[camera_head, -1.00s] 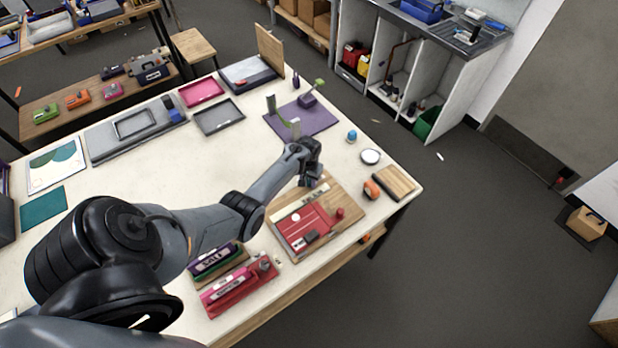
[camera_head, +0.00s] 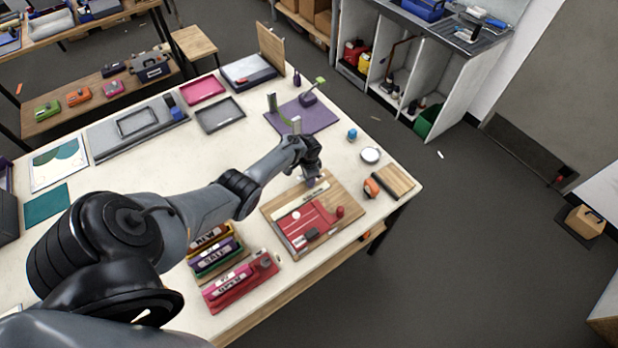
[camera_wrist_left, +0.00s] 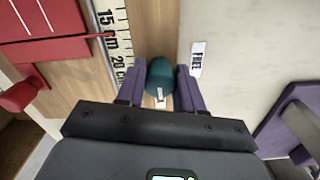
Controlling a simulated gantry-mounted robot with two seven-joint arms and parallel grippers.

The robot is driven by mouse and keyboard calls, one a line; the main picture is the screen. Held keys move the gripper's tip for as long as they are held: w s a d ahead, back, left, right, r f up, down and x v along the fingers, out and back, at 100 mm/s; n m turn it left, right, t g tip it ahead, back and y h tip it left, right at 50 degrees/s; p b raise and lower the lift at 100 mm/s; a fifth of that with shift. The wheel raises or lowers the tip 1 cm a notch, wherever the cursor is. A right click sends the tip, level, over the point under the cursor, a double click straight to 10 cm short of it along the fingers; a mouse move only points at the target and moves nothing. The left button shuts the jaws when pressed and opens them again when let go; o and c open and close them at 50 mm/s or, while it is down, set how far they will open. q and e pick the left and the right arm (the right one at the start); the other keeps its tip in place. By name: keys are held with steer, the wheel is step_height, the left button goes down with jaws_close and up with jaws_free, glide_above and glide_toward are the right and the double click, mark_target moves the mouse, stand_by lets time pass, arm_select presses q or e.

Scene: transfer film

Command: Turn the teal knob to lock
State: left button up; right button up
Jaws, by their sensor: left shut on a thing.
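The teal knob (camera_wrist_left: 160,76) shows in the left wrist view between the two purple fingers of my left gripper (camera_wrist_left: 161,88). It bears a white pointer mark on the side toward the gripper. My left gripper is shut on the knob. A white label reading FREE (camera_wrist_left: 197,60) lies to the right of the knob; no other label for it is readable. In the head view my left gripper (camera_head: 313,177) is at the upper edge of the wooden board (camera_head: 347,189), and the knob is hidden there.
A ruler strip (camera_wrist_left: 108,45) and a red plate (camera_wrist_left: 50,50) with a red knob (camera_wrist_left: 18,95) lie left of the gripper in the wrist view. A purple mat (camera_head: 318,122) with a stand is behind it. An orange tape dispenser (camera_head: 372,187) sits to the right.

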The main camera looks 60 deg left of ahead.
stand_by(0.6)
arm_select(q)
steer(key=o, duration=1)
steer(key=shift+s, duration=0.1)
steer(key=shift+r, duration=0.25)
step_height(320, 180, up, 9)
steer(key=p, duration=0.3)
steer(key=shift+f, duration=0.1)
steer(key=shift+r+p, duration=0.3)
steer(key=shift+r, duration=0.45)
